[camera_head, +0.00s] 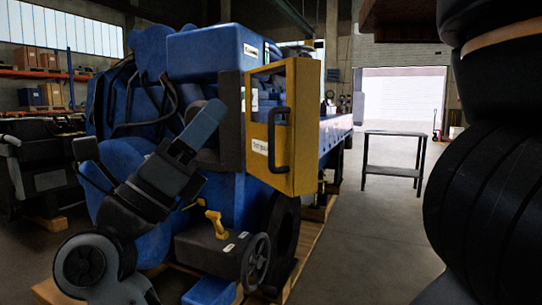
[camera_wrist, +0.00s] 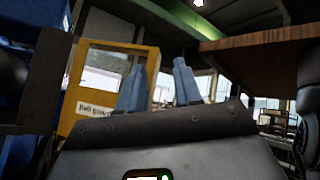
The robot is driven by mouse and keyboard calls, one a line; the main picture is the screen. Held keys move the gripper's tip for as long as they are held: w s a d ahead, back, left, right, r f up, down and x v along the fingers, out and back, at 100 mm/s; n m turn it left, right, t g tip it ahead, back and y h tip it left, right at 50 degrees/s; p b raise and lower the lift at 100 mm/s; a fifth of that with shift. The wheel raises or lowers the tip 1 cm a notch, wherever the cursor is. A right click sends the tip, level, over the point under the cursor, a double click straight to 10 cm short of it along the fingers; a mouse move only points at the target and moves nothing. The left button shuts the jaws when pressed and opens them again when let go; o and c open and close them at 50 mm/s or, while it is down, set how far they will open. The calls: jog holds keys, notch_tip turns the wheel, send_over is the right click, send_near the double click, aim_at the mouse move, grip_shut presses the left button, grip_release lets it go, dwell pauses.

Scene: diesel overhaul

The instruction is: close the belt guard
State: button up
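The belt guard (camera_head: 308,125) is a yellow framed panel with a see-through window, a dark bar handle (camera_head: 280,140) and a white label. In the head view it stands out from the right part of the blue engine (camera_head: 208,55) and looks swung open. In the wrist view the guard (camera_wrist: 70,118) shows at the left, beyond my fingers. My gripper (camera_head: 208,120) is left of the guard in the head view, apart from the handle. In the wrist view my gripper's two blue-grey fingers (camera_wrist: 158,88) are spread, with nothing between them.
A yellow T-handle (camera_head: 216,224) and a dark handwheel (camera_head: 256,262) sit low on the engine, below the guard. A small table (camera_head: 394,134) stands at the back right. Floor right of the engine is clear. A brown overhead slab (camera_wrist: 255,43) shows in the wrist view.

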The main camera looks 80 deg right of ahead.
aim_at(271, 133)
jog(key=shift+s+d+f+m+t+y+b, duration=0.5)
jog(key=shift+s+d+m+y+b, duration=0.75)
jog(key=shift+d, duration=0.8)
jog(key=shift+s+d+f+m+t+y+b, duration=0.25)
jog(key=shift+s+d+m+t+y+b, duration=0.65)
jog(key=shift+d+y, duration=0.9)
jog(key=shift+s+d+f+m+t+y+b, duration=0.35)
jog(key=shift+s+d+m+y+b, duration=0.75)
jog(key=shift+d, duration=1.2)
jog(key=shift+s+f+p, duration=0.1)
jog(key=shift+s+p, duration=0.1)
jog(key=shift+p, duration=0.1)
jog(key=shift+c, duration=0.3)
grip_shut()
